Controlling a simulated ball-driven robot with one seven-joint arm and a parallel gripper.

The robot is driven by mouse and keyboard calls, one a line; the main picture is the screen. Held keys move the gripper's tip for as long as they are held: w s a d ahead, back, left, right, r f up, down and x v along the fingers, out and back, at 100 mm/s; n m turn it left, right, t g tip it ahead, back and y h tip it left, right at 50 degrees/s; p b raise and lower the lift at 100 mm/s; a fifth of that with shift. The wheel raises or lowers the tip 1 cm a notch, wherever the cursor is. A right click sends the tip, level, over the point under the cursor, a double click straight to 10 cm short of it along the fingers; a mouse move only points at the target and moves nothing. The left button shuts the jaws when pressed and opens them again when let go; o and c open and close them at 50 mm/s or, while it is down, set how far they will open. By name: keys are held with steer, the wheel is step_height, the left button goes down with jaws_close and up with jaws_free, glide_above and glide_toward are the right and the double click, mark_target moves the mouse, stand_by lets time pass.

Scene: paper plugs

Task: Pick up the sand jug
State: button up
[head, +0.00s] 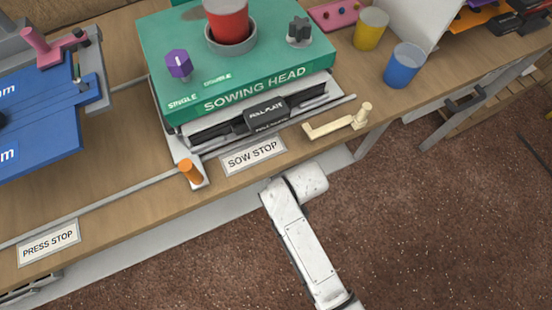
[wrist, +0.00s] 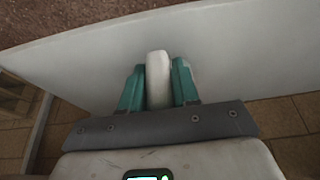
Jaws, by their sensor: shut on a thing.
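My gripper (wrist: 158,72) shows in the wrist view, its two teal fingers shut on a pale, rounded bar (wrist: 158,80). A broad white surface (wrist: 240,45) lies behind the bar; I cannot tell whether they are joined or whether the bar is part of a jug. In the head view my arm is at the bench's front edge and my gripper is hidden. I cannot pick out the sand jug for certain. A blue cup (head: 403,67) and a yellow cup (head: 371,30) stand at the right of the bench.
The green sowing head (head: 170,88) carries a red container (head: 228,20) in a grey ring. A cream lever (head: 335,125) and an orange peg (head: 190,172) are near the front edge. A blue machine (head: 50,140) stands at left. Brown floor (head: 440,220) is clear at lower right.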

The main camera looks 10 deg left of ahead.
steer(key=c, duration=0.5)
jaws_close()
steer(key=shift+r, duration=0.2)
